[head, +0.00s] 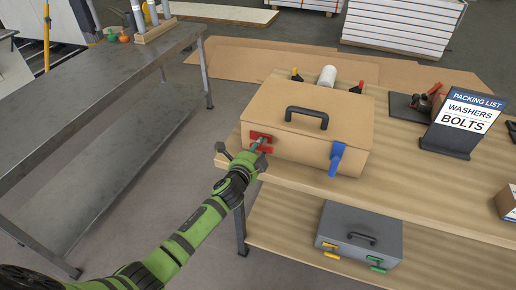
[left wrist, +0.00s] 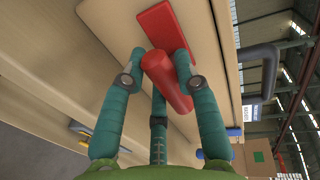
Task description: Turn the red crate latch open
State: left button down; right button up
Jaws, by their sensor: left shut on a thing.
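The tan crate (head: 322,113) stands on the wooden table, with a dark handle on its lid. The red latch (head: 264,136) is on its front at the left; the left wrist view shows its red plate and knob (left wrist: 168,80) close up. My left gripper (head: 260,144) reaches it from the front, its fingers shut on the red knob. A blue latch (head: 337,156) is at the right of the same front and hangs downward. My right gripper is not in view.
A grey case (head: 358,238) with yellow and green latches lies on the lower shelf. A packing list sign (head: 462,124) stands at the right on the table (head: 415,185). A metal bench (head: 90,90) is at the left.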

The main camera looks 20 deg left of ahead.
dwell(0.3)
pick_arm(q)
jog(key=c, duration=0.9)
grip_release()
jog(key=shift+s, duration=0.1)
jog(key=s+r, duration=0.2)
jog(key=s, duration=0.9)
jog(key=shift+s+a+r, duration=0.2)
jog(key=shift+s, duration=0.1)
